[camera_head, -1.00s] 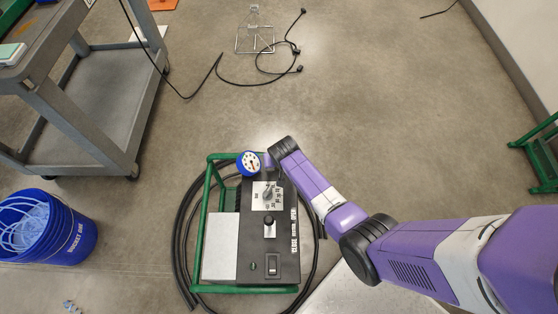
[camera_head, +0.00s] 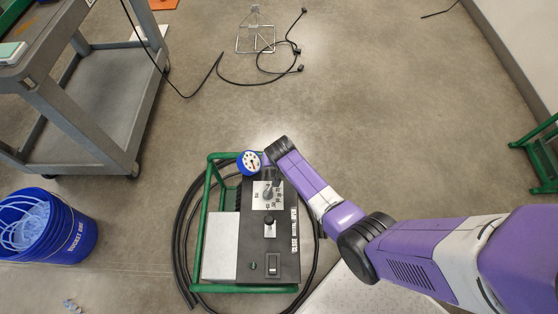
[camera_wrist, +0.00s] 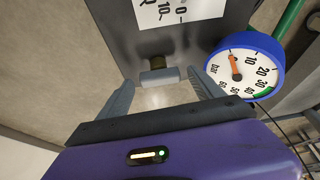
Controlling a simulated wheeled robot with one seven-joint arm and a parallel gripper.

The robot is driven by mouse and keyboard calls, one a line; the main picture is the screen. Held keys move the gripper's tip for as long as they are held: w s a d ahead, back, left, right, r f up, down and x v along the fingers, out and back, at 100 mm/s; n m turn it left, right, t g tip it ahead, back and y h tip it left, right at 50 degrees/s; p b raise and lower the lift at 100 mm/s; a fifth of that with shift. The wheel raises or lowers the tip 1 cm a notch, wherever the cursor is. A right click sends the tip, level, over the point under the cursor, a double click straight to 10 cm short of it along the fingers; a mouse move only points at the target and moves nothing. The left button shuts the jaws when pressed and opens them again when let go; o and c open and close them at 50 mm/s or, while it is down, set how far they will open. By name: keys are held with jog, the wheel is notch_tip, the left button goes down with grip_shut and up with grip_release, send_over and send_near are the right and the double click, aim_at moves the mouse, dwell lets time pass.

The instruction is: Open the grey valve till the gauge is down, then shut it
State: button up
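The grey valve (camera_wrist: 158,77) is a small grey bar handle on a brass stem at the end of the dark control box. My gripper (camera_wrist: 160,80) is open, with one finger on each side of the handle and a visible gap to each. The blue-rimmed gauge (camera_wrist: 245,66) is at the right of the wrist view, marked in bar. Its red needle points near the low end of the scale, below the 10. The gauge also shows in the head view (camera_head: 249,163). There my wrist hides the valve.
The control box (camera_head: 257,245) sits in a green tube frame (camera_head: 205,205) with black hose coiled around it. A grey cart (camera_head: 85,125) and a blue bucket (camera_head: 70,240) stand at the left.

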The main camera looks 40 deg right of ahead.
jog(key=p+v, duration=0.2)
jog(key=v, duration=0.5)
jog(key=shift+a+r, duration=0.15)
jog(key=shift+r, duration=0.2)
jog(key=shift+s, duration=0.1)
dwell(0.3)
